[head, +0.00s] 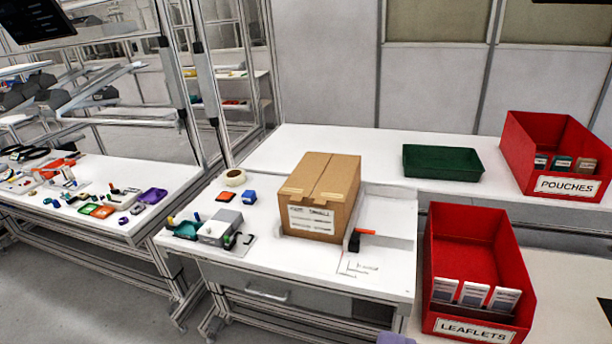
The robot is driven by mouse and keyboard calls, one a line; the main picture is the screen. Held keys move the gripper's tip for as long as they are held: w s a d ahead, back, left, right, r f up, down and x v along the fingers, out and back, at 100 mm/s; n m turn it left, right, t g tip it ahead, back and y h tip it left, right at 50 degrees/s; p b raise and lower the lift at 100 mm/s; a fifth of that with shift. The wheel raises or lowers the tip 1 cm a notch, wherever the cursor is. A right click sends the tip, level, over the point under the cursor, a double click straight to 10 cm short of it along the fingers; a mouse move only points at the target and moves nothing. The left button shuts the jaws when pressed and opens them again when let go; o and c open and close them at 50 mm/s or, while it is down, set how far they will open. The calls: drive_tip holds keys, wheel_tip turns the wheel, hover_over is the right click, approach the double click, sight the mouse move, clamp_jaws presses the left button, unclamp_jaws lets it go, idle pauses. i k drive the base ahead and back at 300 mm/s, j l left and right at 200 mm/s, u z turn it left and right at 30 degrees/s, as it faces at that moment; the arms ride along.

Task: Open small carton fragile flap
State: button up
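A brown cardboard carton (336,187) stands upright on the white workbench in the middle of the view. Its top looks closed, with a seam running from front to back. Two pale tan tabs lie near the front edge of the top. A white printed label (311,219) is on the front face; its text is too small to read surely. I cannot make out a marking for a fragile flap. My gripper is not in view.
A black and orange tool (357,239) is close to the carton's right front. A tape roll (234,177), a blue block (249,196) and a grey box (220,228) are left of it. Red bins (470,252) (546,138) and a green tray (442,162) are right.

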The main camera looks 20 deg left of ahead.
sight(300, 184)
drive_tip(key=i+j+z, duration=0.1)
drive_tip(key=i+j, duration=0.2)
drive_tip(key=i+j+z, duration=0.1)
drive_tip(key=i+j, duration=0.4)
drive_tip(key=j, duration=0.2)
drive_tip(key=i+j+z, duration=0.25)
drive_tip(key=i+j, duration=0.25)
drive_tip(key=j, duration=0.25)
drive_tip(key=i+j+z, duration=0.1)
drive_tip(key=j, duration=0.3)
drive_tip(key=i, duration=0.1)
